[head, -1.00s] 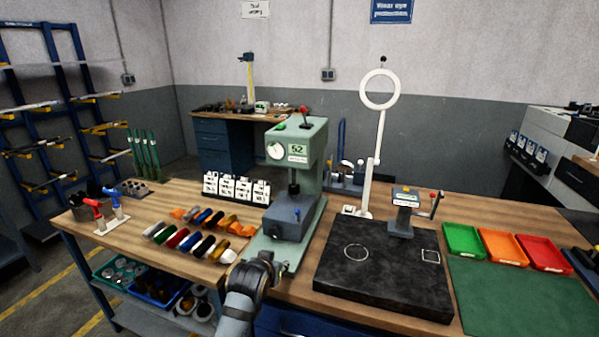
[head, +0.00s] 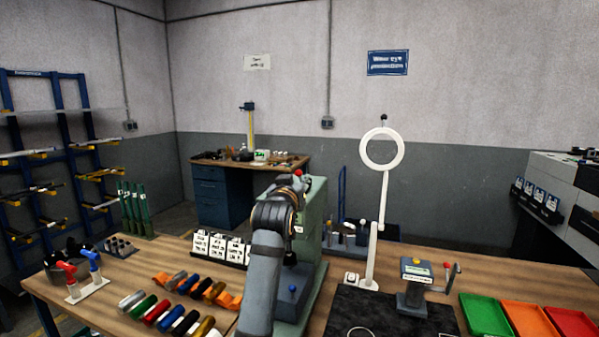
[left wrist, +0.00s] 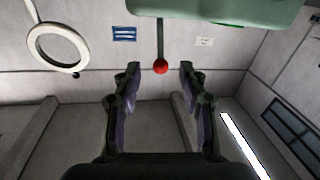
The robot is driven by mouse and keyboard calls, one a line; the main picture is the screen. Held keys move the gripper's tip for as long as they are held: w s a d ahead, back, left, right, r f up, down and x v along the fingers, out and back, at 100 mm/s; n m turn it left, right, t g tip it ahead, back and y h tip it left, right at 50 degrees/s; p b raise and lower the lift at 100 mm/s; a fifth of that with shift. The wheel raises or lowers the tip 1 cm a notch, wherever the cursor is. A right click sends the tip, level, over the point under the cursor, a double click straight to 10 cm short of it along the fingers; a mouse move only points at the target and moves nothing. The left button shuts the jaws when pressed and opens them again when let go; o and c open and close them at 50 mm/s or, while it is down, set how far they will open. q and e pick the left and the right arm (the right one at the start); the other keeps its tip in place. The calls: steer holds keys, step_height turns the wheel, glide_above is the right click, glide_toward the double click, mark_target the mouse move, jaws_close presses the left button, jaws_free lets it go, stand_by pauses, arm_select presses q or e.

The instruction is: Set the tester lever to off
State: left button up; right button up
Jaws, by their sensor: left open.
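The green tester (head: 313,212) stands on the bench, mostly hidden behind my left arm in the head view. Its lever has a red knob (head: 298,173), just visible above my left gripper (head: 302,190). In the left wrist view, the picture is upside down: the green housing (left wrist: 215,10) is at the top, and the dark lever (left wrist: 160,36) ends in the red knob (left wrist: 161,66). My left gripper (left wrist: 160,72) is open, its fingertips on either side of the knob in the picture, apart from it. How deep the knob lies between them I cannot tell.
Green (head: 486,316) and orange (head: 531,319) trays are further right.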

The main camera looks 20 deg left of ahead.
mark_target(299, 177)
arm_select(q)
steer(key=w, duration=0.2)
steer(key=w+p, duration=0.1)
steer(key=w, duration=0.2)
steer(key=shift+w+a+p, duration=0.35)
steer(key=shift+a, duration=0.05)
arm_select(e)
steer(key=shift+w+r, duration=0.95)
steer(key=shift+r, duration=0.3)
arm_select(q)
steer(key=shift+w+f, duration=0.1)
steer(key=shift+c, duration=0.4)
arm_select(e)
steer(key=shift+s+d, duration=0.1)
arm_select(q)
jaws_close()
arm_select(e)
steer(key=shift+s, duration=0.1)
